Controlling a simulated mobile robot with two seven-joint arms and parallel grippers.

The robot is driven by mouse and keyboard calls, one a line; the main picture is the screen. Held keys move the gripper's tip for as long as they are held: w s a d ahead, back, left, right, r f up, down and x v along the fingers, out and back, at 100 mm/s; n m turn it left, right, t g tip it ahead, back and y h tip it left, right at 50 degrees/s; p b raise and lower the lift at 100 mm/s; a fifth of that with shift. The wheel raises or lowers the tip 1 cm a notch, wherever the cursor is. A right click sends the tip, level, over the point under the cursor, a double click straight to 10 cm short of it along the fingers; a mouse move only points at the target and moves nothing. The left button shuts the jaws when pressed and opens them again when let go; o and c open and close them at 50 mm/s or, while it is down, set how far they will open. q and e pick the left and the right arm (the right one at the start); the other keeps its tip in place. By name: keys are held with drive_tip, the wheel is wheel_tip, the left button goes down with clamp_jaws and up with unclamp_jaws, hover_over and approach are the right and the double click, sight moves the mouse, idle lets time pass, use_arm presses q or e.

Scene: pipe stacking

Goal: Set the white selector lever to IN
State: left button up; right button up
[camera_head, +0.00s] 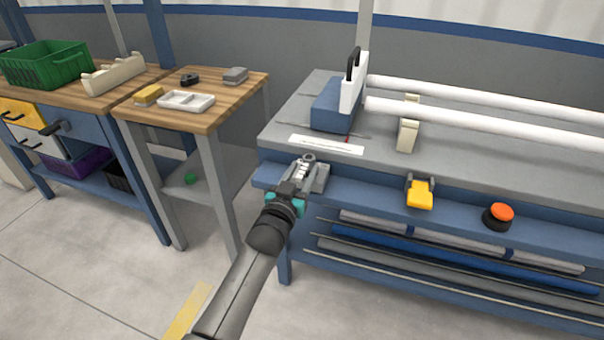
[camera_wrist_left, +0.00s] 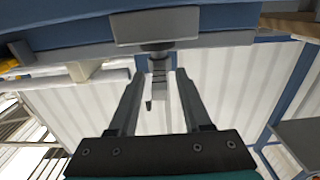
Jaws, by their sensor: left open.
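The selector is a grey box (camera_head: 320,177) on the front rail of the blue bench, left of the yellow part. It also shows at the top of the left wrist view (camera_wrist_left: 155,25). A pale ridged lever (camera_wrist_left: 159,88) extends from it between my left gripper's fingers. My left gripper (camera_head: 304,168) is open at the box, with one finger on each side of the lever. In the head view the fingers partly cover the lever. I cannot tell whether they touch it. No IN marking is readable. My right gripper is not in view.
The bench (camera_head: 385,165) carries white pipes (camera_head: 480,115), a cream support (camera_head: 408,130) and a blue block with a white plate (camera_head: 350,85). A yellow part (camera_head: 420,194) and a red-orange button (camera_head: 500,213) sit along the front rail. A wooden table (camera_head: 215,100) stands left, beyond a gap.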

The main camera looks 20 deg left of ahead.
use_arm(q)
clamp_jaws()
idle(0.4)
idle(1.1)
